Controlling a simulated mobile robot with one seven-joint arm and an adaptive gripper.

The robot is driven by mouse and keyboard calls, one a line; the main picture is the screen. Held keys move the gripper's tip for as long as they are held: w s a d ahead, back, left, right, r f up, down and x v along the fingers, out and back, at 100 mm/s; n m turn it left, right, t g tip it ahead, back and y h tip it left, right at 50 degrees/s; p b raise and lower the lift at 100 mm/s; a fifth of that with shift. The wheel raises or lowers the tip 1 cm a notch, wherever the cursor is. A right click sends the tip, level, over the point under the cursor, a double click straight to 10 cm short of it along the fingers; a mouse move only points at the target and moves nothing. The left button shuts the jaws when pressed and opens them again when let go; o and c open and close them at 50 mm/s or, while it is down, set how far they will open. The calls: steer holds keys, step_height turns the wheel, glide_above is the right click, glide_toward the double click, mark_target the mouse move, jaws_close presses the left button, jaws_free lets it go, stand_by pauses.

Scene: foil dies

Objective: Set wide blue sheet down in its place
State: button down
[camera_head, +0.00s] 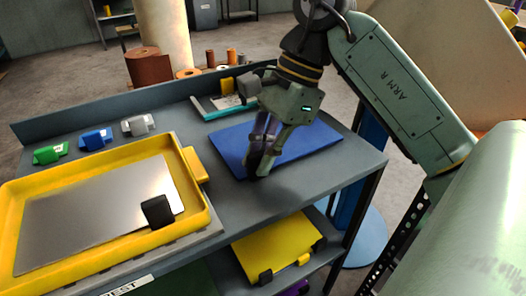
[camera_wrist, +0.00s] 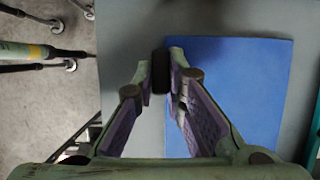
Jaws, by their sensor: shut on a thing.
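The wide blue sheet (camera_head: 312,139) is flat, at the right part of the grey bench top in the head view. It fills the right of the wrist view (camera_wrist: 252,95). My gripper (camera_head: 260,163) is above the sheet's near left edge. In the wrist view its fingertips (camera_wrist: 161,74) are closed around a dark block at the sheet's left edge, which looks like its grip.
A yellow tray (camera_head: 198,165) with a silver sheet (camera_head: 95,210) and a black block is at the left. Green, blue and grey clamps (camera_head: 139,125) stand behind it. A teal-edged device (camera_head: 222,104) is behind the blue sheet. A yellow sheet (camera_head: 275,245) lies on the lower shelf.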

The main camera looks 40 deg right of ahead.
steer(key=shift+f+b, duration=0.5)
steer(key=shift+f, duration=0.1)
steer(key=c, duration=1.6)
jaws_free()
steer(key=shift+o, duration=0.2)
steer(key=v, duration=0.7)
steer(key=shift+r, duration=0.25)
steer(key=shift+s+d, duration=0.1)
